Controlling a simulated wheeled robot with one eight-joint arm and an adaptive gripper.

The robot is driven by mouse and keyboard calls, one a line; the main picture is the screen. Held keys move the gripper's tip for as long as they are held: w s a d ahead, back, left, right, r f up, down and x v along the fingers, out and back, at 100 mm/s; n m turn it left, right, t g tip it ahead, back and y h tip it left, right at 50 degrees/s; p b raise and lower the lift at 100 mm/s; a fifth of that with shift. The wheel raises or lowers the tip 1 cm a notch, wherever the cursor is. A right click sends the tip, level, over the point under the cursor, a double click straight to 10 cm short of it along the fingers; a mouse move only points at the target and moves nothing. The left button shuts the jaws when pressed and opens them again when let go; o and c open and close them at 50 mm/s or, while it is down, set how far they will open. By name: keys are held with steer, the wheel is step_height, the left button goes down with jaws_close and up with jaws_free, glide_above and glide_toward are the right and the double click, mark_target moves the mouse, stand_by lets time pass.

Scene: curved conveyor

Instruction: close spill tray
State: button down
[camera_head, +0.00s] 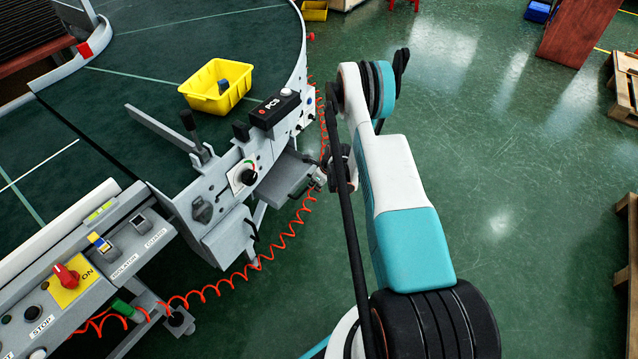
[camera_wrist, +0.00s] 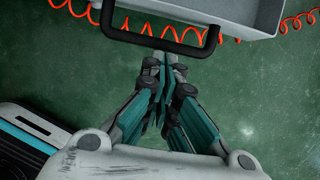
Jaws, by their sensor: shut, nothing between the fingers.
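The spill tray (camera_head: 283,177) is a grey, shallow box that sticks out from under the conveyor's side panel in the head view. In the wrist view the tray (camera_wrist: 225,12) fills the top edge, with a black U-shaped handle (camera_wrist: 150,41) on its front. My gripper (camera_wrist: 165,62) is shut and empty, its teal fingers together and pointing at the middle of the handle bar. The fingertips are close to the bar; I cannot tell whether they touch it. In the head view my gripper (camera_head: 318,178) is small and partly hidden by my arm, at the tray's outer end.
A coiled orange cord (camera_head: 283,238) hangs beside and below the tray. A yellow bin (camera_head: 205,101) stands on the curved green conveyor (camera_head: 150,60). A control panel (camera_head: 70,285) with switches is at the lower left. The green floor to the right is open; wooden pallets (camera_head: 624,85) stand at the far right.

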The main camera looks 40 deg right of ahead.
steer(key=shift+w+a+f+b, duration=0.1)
steer(key=shift+w+a+b, duration=0.15)
steer(key=shift+w, duration=0.4)
steer(key=shift+w+a+f+b, duration=0.1)
steer(key=shift+w+a+b, duration=0.1)
steer(key=shift+w, duration=0.5)
steer(key=shift+w+a+f+b, duration=0.1)
steer(key=shift+w+a+b, duration=0.15)
steer(key=shift+w, duration=0.4)
steer(key=shift+r, duration=0.1)
